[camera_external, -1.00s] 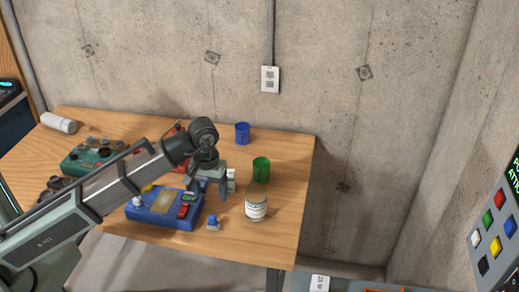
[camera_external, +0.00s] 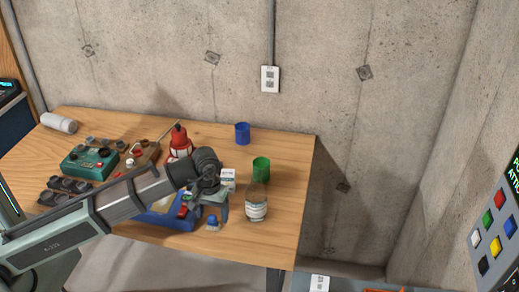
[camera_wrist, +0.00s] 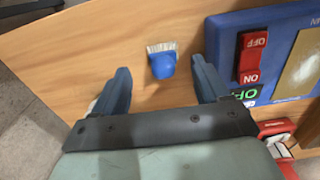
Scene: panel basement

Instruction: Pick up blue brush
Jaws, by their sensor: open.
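The blue brush (camera_external: 213,222) is small, with a blue handle and pale bristles. It lies on the wooden table near the front edge, beside the blue panel box. In the wrist view the brush (camera_wrist: 161,64) shows between my two fingers, its bristles pointing away from my wrist. My gripper (camera_wrist: 160,70) is open and empty, with clear space on both sides of the brush. In the external view my gripper (camera_external: 212,206) is just above and behind the brush. Its exact height above the table is hard to tell.
The blue panel box (camera_external: 172,222) with a red switch (camera_wrist: 252,57) is close beside the right finger in the wrist view. A clear bottle (camera_external: 256,206), a green cup (camera_external: 261,168) and a blue cup (camera_external: 242,134) stand to the right and behind. The table's front edge is near.

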